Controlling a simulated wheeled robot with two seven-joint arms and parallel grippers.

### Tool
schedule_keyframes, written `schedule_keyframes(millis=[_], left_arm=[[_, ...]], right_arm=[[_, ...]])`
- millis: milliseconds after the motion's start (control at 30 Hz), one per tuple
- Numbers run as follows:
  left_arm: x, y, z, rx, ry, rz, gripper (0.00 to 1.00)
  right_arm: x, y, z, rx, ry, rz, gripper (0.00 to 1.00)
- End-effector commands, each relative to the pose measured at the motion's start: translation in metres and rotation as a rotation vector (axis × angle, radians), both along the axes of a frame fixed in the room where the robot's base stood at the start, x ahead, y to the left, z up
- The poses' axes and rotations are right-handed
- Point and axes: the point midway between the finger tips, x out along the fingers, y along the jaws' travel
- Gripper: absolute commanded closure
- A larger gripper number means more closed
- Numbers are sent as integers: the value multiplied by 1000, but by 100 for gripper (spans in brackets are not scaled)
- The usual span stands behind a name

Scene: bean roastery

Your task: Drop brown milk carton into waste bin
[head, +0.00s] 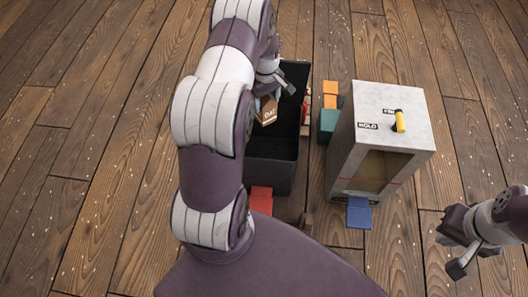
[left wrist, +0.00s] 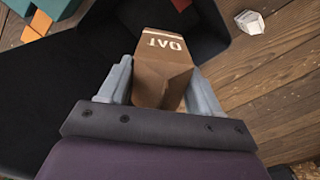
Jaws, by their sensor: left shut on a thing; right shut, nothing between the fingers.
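The brown milk carton (head: 266,110) reads OAT and hangs in my left gripper (head: 272,84). In the left wrist view the carton (left wrist: 162,80) sits between the two fingers of my left gripper (left wrist: 160,88), which is shut on it. The black waste bin (head: 270,150) is an open box below; in the head view the carton appears over its opening. In the left wrist view the dark bin (left wrist: 85,75) lies under and left of the carton. My arm hides the bin's left side. My right gripper (head: 452,254) is shut and empty at the lower right.
A grey box-shaped stand (head: 372,98) with a HOLD label and a yellow handle (head: 399,121) is right of the bin. Orange (head: 330,94), teal (head: 328,124), red (head: 261,200) and blue (head: 359,212) blocks lie nearby. A small white object (left wrist: 250,22) lies on the wooden floor.

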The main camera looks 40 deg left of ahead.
Motion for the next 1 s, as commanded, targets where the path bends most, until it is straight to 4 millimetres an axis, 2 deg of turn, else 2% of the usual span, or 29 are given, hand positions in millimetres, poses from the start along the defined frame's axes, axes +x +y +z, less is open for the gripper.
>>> schedule_keyframes(millis=[67,167,533,633,867,900,967,1000], left_arm=[[-4,11,-5,0,0,75,66],[-5,15,-13,0,-1,109,66],[-5,14,-63,1,-1,105,66],[-5,14,-69,1,-1,104,66],[-5,14,-66,0,0,103,66],[-5,14,-66,0,0,103,30],[-5,14,-66,0,0,103,11],[-5,14,-66,0,0,103,7]], right_arm=[[0,0,1,0,0,0,100],[0,0,-5,0,0,0,100],[0,0,-58,0,0,0,100],[0,0,-64,0,0,0,100],[0,0,-62,0,0,0,100],[0,0,-62,0,0,0,100],[0,0,-62,0,0,0,100],[0,0,-62,0,0,0,100]])
